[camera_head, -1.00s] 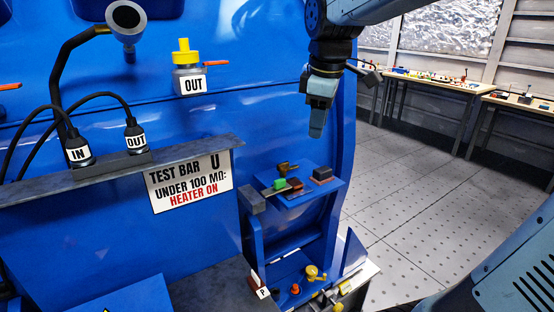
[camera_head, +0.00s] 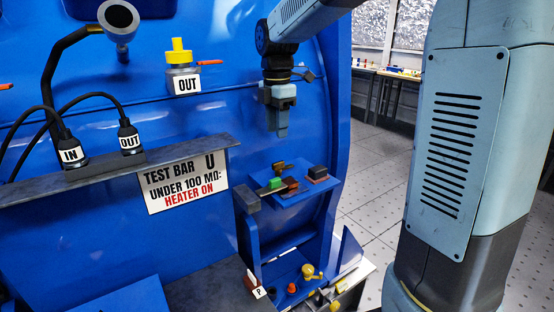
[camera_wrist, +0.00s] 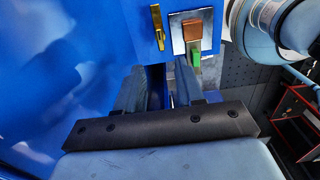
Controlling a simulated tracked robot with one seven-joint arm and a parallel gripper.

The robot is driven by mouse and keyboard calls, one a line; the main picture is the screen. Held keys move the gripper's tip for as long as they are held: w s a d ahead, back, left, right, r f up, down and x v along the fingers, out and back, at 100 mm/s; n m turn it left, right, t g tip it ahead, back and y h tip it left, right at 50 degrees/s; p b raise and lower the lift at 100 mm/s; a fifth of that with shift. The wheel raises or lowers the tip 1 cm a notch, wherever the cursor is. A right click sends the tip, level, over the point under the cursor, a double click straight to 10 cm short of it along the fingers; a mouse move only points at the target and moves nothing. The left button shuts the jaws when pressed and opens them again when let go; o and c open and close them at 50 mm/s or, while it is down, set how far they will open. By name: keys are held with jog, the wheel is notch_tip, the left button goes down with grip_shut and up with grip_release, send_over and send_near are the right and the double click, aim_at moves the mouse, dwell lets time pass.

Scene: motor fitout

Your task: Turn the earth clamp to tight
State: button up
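A blue shelf (camera_head: 300,202) carries small fittings: a green piece (camera_head: 275,183), a reddish-brown block (camera_head: 291,184) and a brass piece (camera_head: 279,167). I take the green piece and brown block to be the earth clamp, but no label shows. The wrist view shows the brown block (camera_wrist: 192,30) on a pale plate, the green piece (camera_wrist: 196,58) below it, and the brass piece (camera_wrist: 157,26) to the left. My gripper (camera_head: 278,132) points down above the shelf, apart from the fittings. In the wrist view its fingers (camera_wrist: 160,85) are apart with nothing between them.
A black-topped block (camera_head: 317,172) sits at the shelf's right and a grey block (camera_head: 247,198) at its left edge. A yellow fitting (camera_head: 310,272) is below. A grey ledge (camera_head: 110,172) with cables lies left. Blue walls stand close behind.

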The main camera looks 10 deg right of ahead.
aim_at(283, 167)
notch_tip(283, 167, down, 10)
dwell(0.5)
grip_shut()
dwell(0.3)
